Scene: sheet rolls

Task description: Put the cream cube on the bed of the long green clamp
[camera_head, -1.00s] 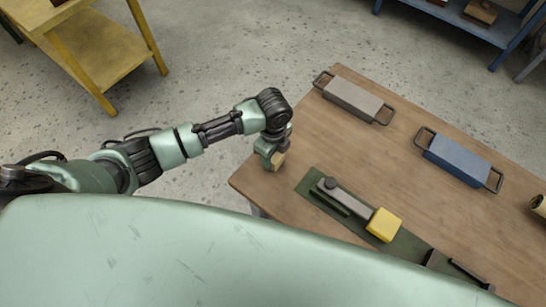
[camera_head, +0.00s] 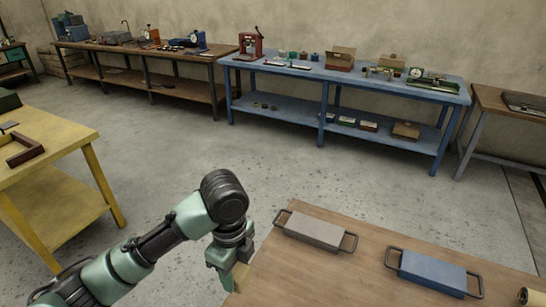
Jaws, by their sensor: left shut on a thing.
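My left gripper (camera_head: 222,270) is at the lower middle, by the near left corner of the wooden table. It is shut on the cream cube (camera_head: 240,273), which shows only in part beside the fingers. A long green device (camera_head: 434,82) lies on the blue bench at the back right, far from the gripper. It looks like the long green clamp, but it is too small to make out its bed clearly. My right gripper is not in view.
The wooden table (camera_head: 300,272) carries a grey block with handles (camera_head: 314,230) and a blue block with handles (camera_head: 432,271). The blue bench (camera_head: 350,82) holds several tools and boxes. A yellow table (camera_head: 70,140) stands at left. Open floor lies between.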

